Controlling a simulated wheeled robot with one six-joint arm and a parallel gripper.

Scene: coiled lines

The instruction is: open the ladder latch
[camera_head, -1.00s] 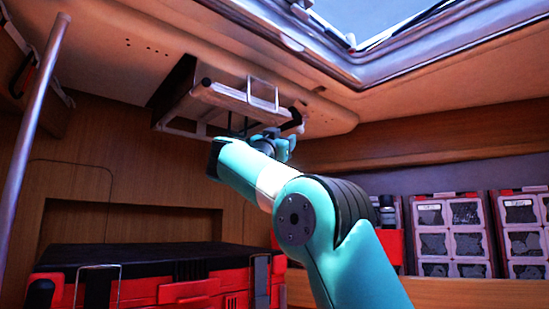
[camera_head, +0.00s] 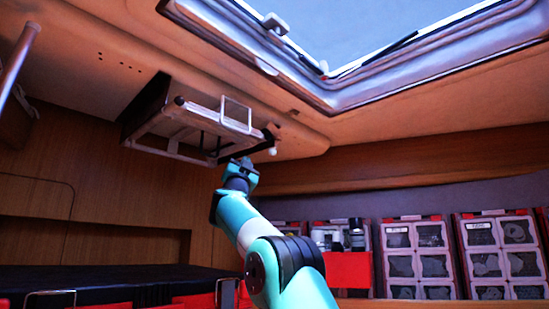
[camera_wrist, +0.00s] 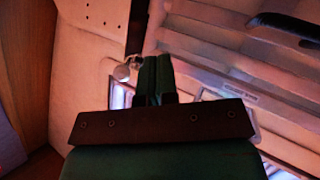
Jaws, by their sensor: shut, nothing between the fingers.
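The folded ladder (camera_head: 190,118) hangs under the ceiling in the head view, with pale rails and a wire loop (camera_head: 236,113) at its side. What looks like the latch is a dark bar (camera_head: 262,143) with a pale round knob (camera_head: 272,151) at the ladder's right end. My gripper (camera_head: 243,163) is just below and left of the knob. The ladder's slats (camera_wrist: 215,55) fill the upper right there.
The open roof hatch (camera_head: 350,75) is at upper right. Crates with clear windows (camera_head: 412,258) stand on a shelf at right. A metal pole (camera_head: 18,60) is at far left. A dark-topped red case (camera_head: 100,285) lies below.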

